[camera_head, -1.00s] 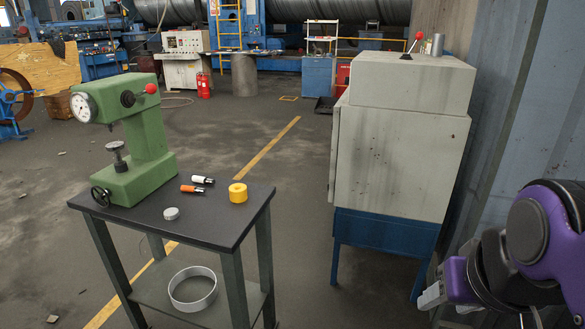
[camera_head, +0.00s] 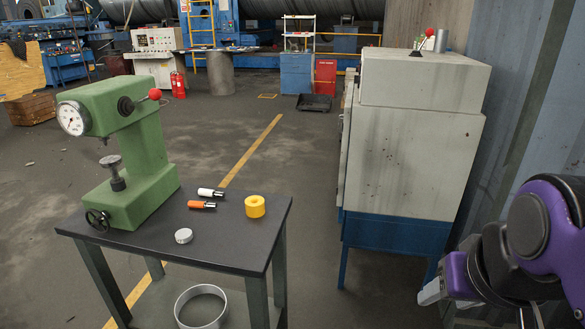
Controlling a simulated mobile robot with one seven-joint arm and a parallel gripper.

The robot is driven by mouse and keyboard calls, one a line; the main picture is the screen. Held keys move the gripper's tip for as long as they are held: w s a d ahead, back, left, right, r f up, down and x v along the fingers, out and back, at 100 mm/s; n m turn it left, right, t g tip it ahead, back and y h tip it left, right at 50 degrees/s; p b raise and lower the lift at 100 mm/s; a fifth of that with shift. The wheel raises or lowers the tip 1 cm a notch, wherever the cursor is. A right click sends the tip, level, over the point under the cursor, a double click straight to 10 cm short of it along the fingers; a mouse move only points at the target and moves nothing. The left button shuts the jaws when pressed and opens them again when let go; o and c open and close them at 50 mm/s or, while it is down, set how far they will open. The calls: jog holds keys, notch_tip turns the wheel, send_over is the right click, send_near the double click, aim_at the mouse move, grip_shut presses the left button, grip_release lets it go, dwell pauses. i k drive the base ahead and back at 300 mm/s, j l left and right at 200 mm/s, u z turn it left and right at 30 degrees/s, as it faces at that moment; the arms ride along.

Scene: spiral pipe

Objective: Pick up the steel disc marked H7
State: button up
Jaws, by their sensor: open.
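A small light-grey steel disc (camera_head: 183,236) lies flat on the dark top of a small table (camera_head: 235,262), right of the green hardness tester's base. Its marking is too small to read. My gripper (camera_head: 432,292) shows in part at the lower right, beside the grey cabinet and far from the disc. It appears empty, and it is open.
The green hardness tester (camera_head: 130,155) stands on the table's left side. A steel ring (camera_head: 200,306) rests on the lower shelf. A grey cabinet (camera_head: 410,135) stands right.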

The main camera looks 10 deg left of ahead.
aim_at(185, 235)
jog(key=i+j, duration=0.1)
jog(key=j, duration=1.05)
jog(key=i+j+z, duration=0.1)
jog(key=j, duration=0.45)
